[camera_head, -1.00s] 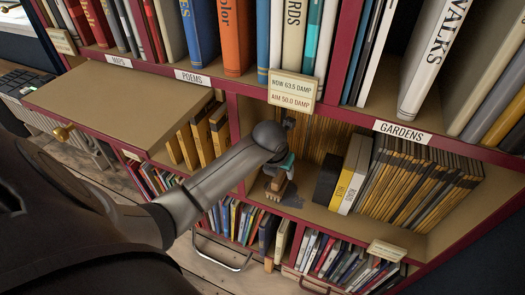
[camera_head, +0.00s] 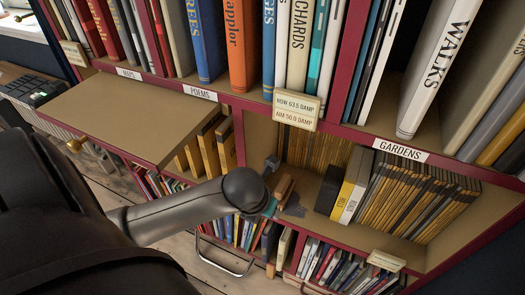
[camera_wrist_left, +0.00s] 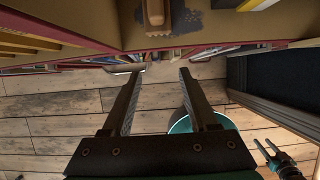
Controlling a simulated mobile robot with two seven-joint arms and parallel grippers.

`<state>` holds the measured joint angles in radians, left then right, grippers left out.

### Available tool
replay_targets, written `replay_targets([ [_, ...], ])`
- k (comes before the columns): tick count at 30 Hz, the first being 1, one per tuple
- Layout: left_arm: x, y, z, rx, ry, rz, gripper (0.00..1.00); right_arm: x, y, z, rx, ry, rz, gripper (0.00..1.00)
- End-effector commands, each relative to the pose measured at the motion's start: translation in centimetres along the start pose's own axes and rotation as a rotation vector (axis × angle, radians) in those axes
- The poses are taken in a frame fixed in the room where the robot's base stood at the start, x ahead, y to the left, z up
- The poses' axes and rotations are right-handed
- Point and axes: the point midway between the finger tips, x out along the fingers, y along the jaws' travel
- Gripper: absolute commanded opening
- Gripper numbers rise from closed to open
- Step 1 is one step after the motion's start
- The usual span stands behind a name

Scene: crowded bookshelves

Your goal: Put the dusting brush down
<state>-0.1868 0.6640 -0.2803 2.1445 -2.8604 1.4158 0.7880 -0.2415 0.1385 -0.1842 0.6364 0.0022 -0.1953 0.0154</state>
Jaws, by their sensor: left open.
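The dusting brush (camera_head: 285,187) is a small wooden block with a handle. It rests on the cubby's shelf board beside a dark patch (camera_head: 294,209). In the left wrist view the brush (camera_wrist_left: 155,14) is at the top edge, its far end cut off, with the dark patch (camera_wrist_left: 186,19) around it. My left gripper (camera_wrist_left: 160,72) is open and empty, its fingers apart from the brush, in front of the shelf edge. In the head view my wrist hides most of it. My right gripper (camera_wrist_left: 264,142) shows at the lower right of the wrist view, its fingers apart.
Black, yellow and white volumes (camera_head: 345,194) and a row of thin booklets (camera_head: 412,200) stand right of the brush. A sign (camera_head: 296,111) hangs above the cubby. A pulled-out board (camera_head: 130,115) juts out at left. Books fill the shelf below.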

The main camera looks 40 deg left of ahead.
Motion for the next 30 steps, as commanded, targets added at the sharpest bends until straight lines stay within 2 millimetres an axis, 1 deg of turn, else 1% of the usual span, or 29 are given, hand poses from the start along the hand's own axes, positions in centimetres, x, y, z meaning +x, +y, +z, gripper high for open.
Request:
replay_targets([
  [3, -0.2, 0.0, -0.7, 0.001, 0.001, 0.000, 0.60, 0.2, 0.1, -0.1, 0.001, 0.002, 0.001, 0.50],
  [10, -0.3, -0.1, -0.9, -0.002, 0.005, -0.004, 0.60, 0.2, 0.1, -0.2, 0.001, 0.003, 0.002, 0.50],
  [14, 0.8, -1.2, -2.1, -0.019, 0.060, -0.066, 0.60, 0.2, 0.1, -0.2, 0.002, 0.004, 0.002, 0.50],
  [17, 2.3, -3.3, -4.1, -0.064, 0.150, -0.186, 0.60, 0.2, 0.2, -0.2, 0.002, 0.005, 0.002, 0.50],
  [19, 3.2, -5.3, -5.6, -0.125, 0.222, -0.299, 0.60, 0.2, 0.2, -0.3, 0.002, 0.006, 0.003, 0.50],
  [22, 4.2, -8.1, -7.1, -0.248, 0.307, -0.467, 0.60, 0.2, 0.3, -0.3, 0.001, 0.007, 0.004, 0.50],
  [24, 4.7, -9.9, -7.6, -0.355, 0.347, -0.576, 0.60, 0.2, 0.3, -0.3, 0.001, 0.007, 0.005, 0.50],
  [27, 5.3, -11.7, -7.5, -0.536, 0.383, -0.711, 0.60, 0.2, 0.4, -0.4, 0.001, 0.008, 0.005, 0.50],
  [30, 6.3, -12.6, -6.8, -0.746, 0.390, -0.816, 0.60, 0.2, 0.4, -0.4, 0.001, 0.008, 0.005, 0.50],
])
